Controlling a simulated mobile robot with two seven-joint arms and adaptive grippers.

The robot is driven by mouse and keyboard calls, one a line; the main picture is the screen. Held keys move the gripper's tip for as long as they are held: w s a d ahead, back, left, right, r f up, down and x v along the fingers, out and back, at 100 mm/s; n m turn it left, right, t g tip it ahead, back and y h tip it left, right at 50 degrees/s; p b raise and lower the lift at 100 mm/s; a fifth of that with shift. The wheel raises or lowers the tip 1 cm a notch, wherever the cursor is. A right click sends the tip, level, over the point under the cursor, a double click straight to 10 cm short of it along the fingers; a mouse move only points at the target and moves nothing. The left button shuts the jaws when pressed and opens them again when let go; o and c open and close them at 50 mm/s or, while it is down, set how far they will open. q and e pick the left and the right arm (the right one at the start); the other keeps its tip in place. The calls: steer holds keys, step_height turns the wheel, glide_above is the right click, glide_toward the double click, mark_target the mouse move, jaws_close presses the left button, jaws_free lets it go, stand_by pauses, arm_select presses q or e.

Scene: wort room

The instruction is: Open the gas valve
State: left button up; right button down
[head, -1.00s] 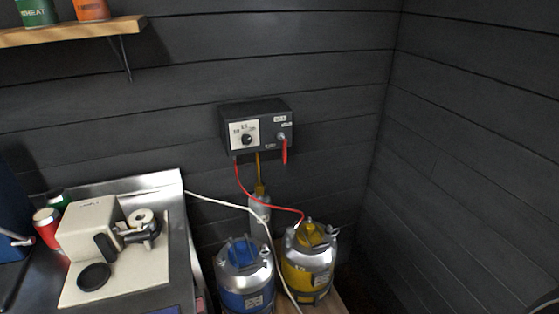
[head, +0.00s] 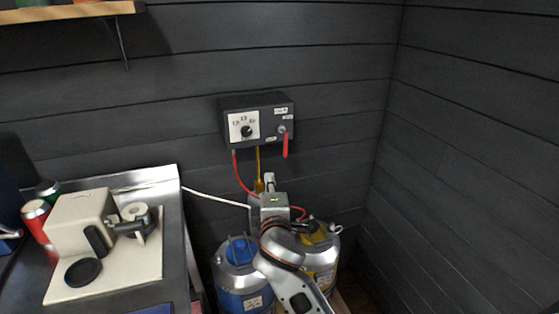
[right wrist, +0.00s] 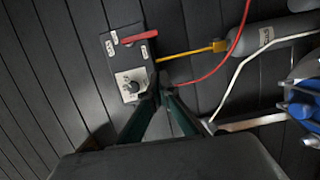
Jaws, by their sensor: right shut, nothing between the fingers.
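A dark grey control box (head: 257,119) is fixed to the wall, with a dial on a white plate and a red valve lever (head: 285,144) at its right side. The lever hangs down in the head view. In the right wrist view the box is rotated, and the red lever (right wrist: 138,37) shows clearly. My right gripper (head: 269,180) is below the box, in front of the hoses and kegs, apart from the lever. In the right wrist view its fingers (right wrist: 160,88) meet at the tips and hold nothing. My left gripper is out of view.
A blue keg (head: 240,277) and a yellow keg (head: 322,262), partly hidden by my right arm, stand below. A red hose (head: 241,178) and a white hose (head: 214,197) run nearby. A steel counter with a cream machine (head: 78,222) is at left. The wall at right is clear.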

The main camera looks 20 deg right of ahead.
mark_target(284, 143)
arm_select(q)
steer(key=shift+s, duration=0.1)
arm_select(e)
steer(key=shift+w+r, duration=0.15)
steer(key=shift+r, duration=0.5)
